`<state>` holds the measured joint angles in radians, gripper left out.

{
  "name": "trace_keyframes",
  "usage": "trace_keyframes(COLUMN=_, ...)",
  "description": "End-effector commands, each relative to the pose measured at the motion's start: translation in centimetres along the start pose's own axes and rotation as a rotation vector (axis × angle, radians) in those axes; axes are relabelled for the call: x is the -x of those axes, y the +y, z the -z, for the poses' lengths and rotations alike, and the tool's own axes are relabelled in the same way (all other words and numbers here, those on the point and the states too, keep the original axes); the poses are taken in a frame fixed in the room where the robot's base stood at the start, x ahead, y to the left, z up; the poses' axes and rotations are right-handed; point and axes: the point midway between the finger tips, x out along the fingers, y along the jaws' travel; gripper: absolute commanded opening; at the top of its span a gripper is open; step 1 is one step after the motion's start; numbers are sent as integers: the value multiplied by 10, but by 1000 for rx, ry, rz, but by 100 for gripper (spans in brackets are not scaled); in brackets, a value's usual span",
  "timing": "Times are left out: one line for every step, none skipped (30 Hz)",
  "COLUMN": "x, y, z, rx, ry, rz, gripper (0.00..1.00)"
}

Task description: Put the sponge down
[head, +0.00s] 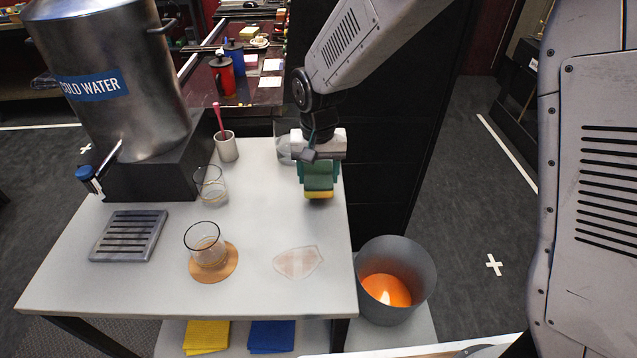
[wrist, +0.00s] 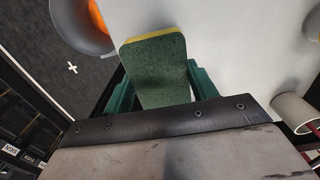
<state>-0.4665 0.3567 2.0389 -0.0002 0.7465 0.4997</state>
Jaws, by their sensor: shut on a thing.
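The sponge (head: 319,194) is yellow with a green side, and my gripper (head: 318,180) is shut on it near the table's right edge, toward the back. In the wrist view the sponge (wrist: 155,70) shows its green face and a yellow rim between the green fingers of my gripper (wrist: 158,88). I cannot tell whether the sponge touches the table top (head: 265,215) or is just above it. A pale reddish wet patch (head: 299,262) lies on the table in front of the gripper.
A glass (head: 207,245) stands on a round coaster, with another glass (head: 210,184) behind it. A cup with a pink stirrer (head: 227,147), a drip tray (head: 128,236) and a steel water dispenser (head: 115,80) are at left. A grey bin (head: 417,290) stands off the right edge.

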Motion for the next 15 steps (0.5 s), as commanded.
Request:
trace_keyframes(x=-2, y=0, z=1, rx=0, ry=-1, rz=-1, gripper=33)
trace_keyframes(x=-4, y=0, z=1, rx=0, ry=-2, rz=-1, gripper=33)
trace_keyframes(x=-9, y=0, z=0, rx=0, ry=-3, rz=-2, gripper=33)
trace_keyframes(x=-13, y=0, z=0, rx=0, ry=-4, rz=-2, gripper=33)
trace_keyframes(x=-17, y=0, z=0, rx=0, ry=-4, rz=-2, gripper=33)
trace_keyframes(x=-23, y=0, z=0, rx=0, ry=-4, rz=-2, gripper=33)
trace_keyframes(x=-27, y=0, z=0, rx=0, ry=-4, rz=-2, gripper=33)
trace_keyframes(x=-31, y=0, z=0, rx=0, ry=-3, rz=-2, gripper=33)
trace_keyframes(x=-34, y=0, z=0, rx=0, ry=-3, rz=-2, gripper=33)
trace_keyframes(x=-36, y=0, z=0, rx=0, ry=-2, rz=-1, gripper=33)
trace_keyframes(x=-36, y=0, z=0, rx=0, ry=-1, rz=-1, gripper=33)
trace_keyframes(x=-35, y=0, z=0, rx=0, ry=-1, rz=0, gripper=33)
trace_keyframes(x=-35, y=0, z=0, rx=0, ry=-1, rz=0, gripper=33)
trace_keyframes(x=-35, y=0, z=0, rx=0, ry=-1, rz=0, gripper=33)
trace_keyframes(x=-35, y=0, z=0, rx=0, ry=-1, rz=0, gripper=33)
